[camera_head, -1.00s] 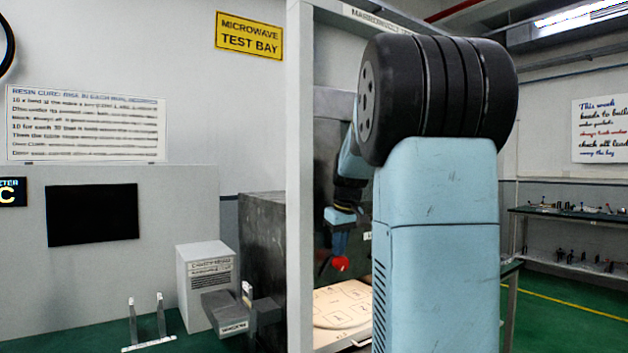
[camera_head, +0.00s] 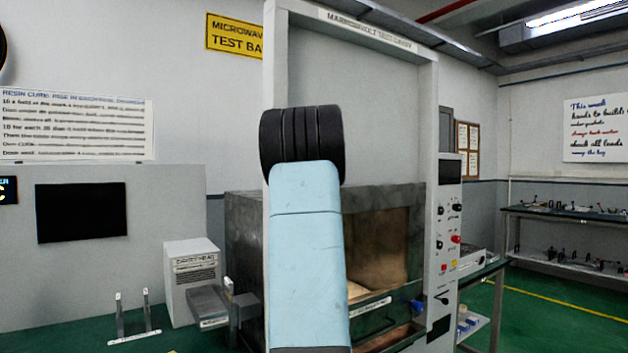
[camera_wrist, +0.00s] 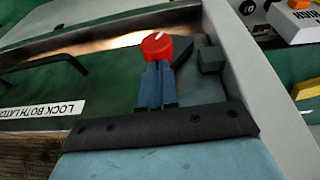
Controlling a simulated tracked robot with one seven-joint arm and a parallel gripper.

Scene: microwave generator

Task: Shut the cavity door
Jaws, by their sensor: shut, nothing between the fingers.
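The cavity (camera_head: 385,250) stands open at its upper part, with its brown inside visible. Low across its front is a dark panel (camera_head: 400,320), apparently the cavity door, with a white label and black handle (camera_head: 372,328). The wrist view shows the handle (camera_wrist: 45,66) and the "LOCK BOTH LATCH…" label (camera_wrist: 55,110) closer. My gripper (camera_wrist: 157,70) has blue fingers side by side, shut and empty, near the frame's right post. A red round piece (camera_wrist: 158,45) shows at their ends; whether it belongs to them is unclear. My arm hides the cavity's left part.
Tall white posts (camera_head: 277,90) flank the cavity. A control panel (camera_head: 447,230) with knobs and a red button is on the right post. A white box (camera_head: 192,285) and small metal stand (camera_head: 135,325) are on the green bench at left. Shelves (camera_head: 565,235) stand at right.

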